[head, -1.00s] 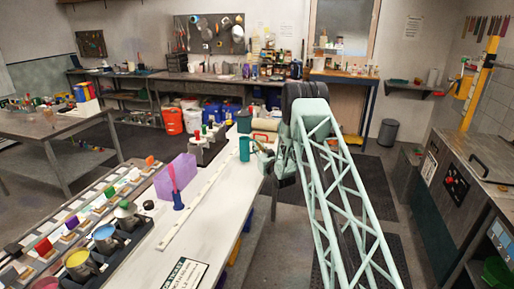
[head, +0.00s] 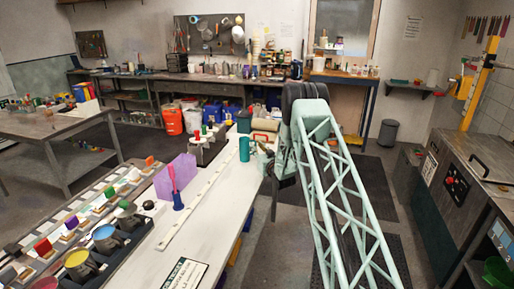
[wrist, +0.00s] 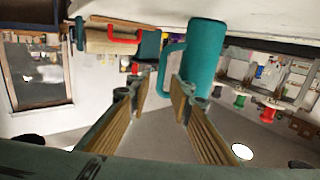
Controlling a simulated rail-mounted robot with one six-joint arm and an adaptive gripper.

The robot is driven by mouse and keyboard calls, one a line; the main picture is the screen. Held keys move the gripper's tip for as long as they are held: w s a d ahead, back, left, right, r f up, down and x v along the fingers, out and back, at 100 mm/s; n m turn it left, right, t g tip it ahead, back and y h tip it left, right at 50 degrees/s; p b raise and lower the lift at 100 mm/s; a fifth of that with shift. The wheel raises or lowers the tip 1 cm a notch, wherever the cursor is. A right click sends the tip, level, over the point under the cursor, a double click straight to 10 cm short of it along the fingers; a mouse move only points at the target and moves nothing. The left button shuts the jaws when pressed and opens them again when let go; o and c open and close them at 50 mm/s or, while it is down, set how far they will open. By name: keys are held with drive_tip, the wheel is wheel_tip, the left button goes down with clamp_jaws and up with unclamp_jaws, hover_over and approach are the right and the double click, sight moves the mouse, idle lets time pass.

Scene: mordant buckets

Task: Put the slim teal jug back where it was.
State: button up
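The slim teal jug (head: 244,149) stands on the white bench near its far right edge, its handle turned toward my gripper. In the wrist view the jug (wrist: 206,55) appears inverted, with its handle (wrist: 163,68) just beyond and between the fingertips. My gripper (wrist: 160,90) is open, with a clear gap between its wooden-looking finger pads, and nothing is visibly held. In the head view my gripper (head: 266,157) is small, right beside the jug's handle side; whether it touches the handle cannot be told.
A purple block (head: 176,178), a blue holder with a red tool (head: 178,200) and a long pale strip (head: 193,212) are on the white bench (head: 215,228). A roll and red-handled item (head: 262,138) lie behind the jug. A rack of pots (head: 110,238) lines the left side.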

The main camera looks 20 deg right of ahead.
drive_tip(key=shift+p, duration=0.6)
drive_tip(key=s+a, duration=0.1)
drive_tip(key=s, duration=1.2)
drive_tip(key=shift+s, duration=0.4)
drive_tip(key=shift+r, duration=0.1)
